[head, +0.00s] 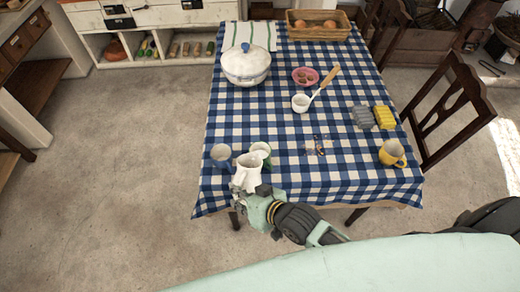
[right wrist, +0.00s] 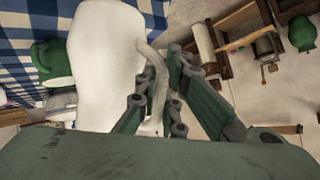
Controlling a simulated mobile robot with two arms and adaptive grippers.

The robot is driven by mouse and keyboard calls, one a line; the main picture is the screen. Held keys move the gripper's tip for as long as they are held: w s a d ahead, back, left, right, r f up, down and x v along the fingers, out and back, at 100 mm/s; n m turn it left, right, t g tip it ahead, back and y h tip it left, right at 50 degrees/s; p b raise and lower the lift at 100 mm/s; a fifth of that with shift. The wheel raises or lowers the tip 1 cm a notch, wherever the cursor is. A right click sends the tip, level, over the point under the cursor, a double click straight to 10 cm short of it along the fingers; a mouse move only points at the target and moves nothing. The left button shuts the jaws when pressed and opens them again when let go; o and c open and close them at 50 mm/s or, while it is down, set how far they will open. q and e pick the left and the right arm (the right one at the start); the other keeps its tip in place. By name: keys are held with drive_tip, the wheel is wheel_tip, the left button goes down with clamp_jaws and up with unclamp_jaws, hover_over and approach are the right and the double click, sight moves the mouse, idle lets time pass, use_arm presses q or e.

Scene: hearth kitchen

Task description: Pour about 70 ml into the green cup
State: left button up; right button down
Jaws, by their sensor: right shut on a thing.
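A white pitcher (head: 246,174) is at the near left edge of the table. My right gripper (head: 262,192) is on its near side, shut on its handle. In the right wrist view the pitcher's white body (right wrist: 105,65) fills the upper left, and the gripper's fingers (right wrist: 157,88) close around the handle. The green cup (head: 262,150) stands on the cloth just behind and right of the pitcher, partly hidden by it. It also shows in the right wrist view (right wrist: 52,62). I cannot see inside the pitcher. My left gripper is not in view.
A blue cup (head: 221,153) stands left of the pitcher, close by. A yellow mug (head: 392,153) is at the right of the checked table (head: 335,180). A lidded pot (head: 246,64), a ladle (head: 302,102), a pink bowl (head: 306,76) and a basket (head: 319,33) are farther back.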

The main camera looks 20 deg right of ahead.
drive_tip(key=shift+s+a+f, duration=0.25)
drive_tip(key=shift+s+f, duration=0.05)
drive_tip(key=shift+s+a+f+n+t+h+b, duration=0.25)
drive_tip(key=shift+f+n+t+b, duration=0.3)
drive_tip(key=shift+b, duration=0.5)
drive_tip(key=shift+s+a+f+n+t+h+b, duration=0.15)
drive_tip(key=shift+s+f+n+t+b, duration=0.3)
drive_tip(key=shift+b, duration=0.65)
drive_tip(key=shift+s+a+f+n+t+h+b, duration=0.1)
drive_tip(key=shift+a+f+n+t+h+b, duration=0.15)
drive_tip(key=shift+f+t+b, duration=0.65)
drive_tip(key=shift+w+d+r+g, duration=0.1)
drive_tip(key=shift+r+g, duration=0.1)
drive_tip(key=shift+g, duration=0.1)
